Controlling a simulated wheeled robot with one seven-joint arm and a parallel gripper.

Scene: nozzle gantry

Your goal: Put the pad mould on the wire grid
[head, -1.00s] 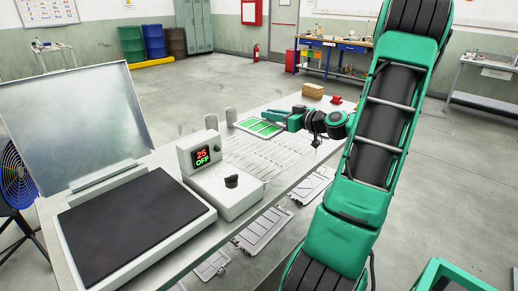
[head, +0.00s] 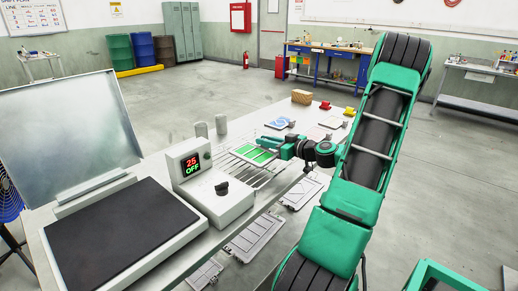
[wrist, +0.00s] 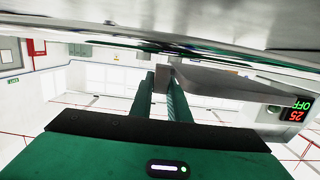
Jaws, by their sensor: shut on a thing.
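The pad mould (head: 247,151), a flat pale tray with green pads, is in my gripper (head: 284,149) in the head view. My gripper is shut on its right edge. In the wrist view, which looks upside down, the fingers (wrist: 161,80) close on a grey edge of the mould (wrist: 225,82). The wire grid (head: 262,178) lies on the bench beside the control box. The mould hangs over the grid's far part and hides some of it. I cannot tell whether they touch.
The control box (head: 205,185) reads 25 OFF, beside the press with a dark plate (head: 118,235) and raised lid (head: 60,130). A blue-marked tray (head: 275,123), a tan block (head: 301,97) and red and yellow items are farther back.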

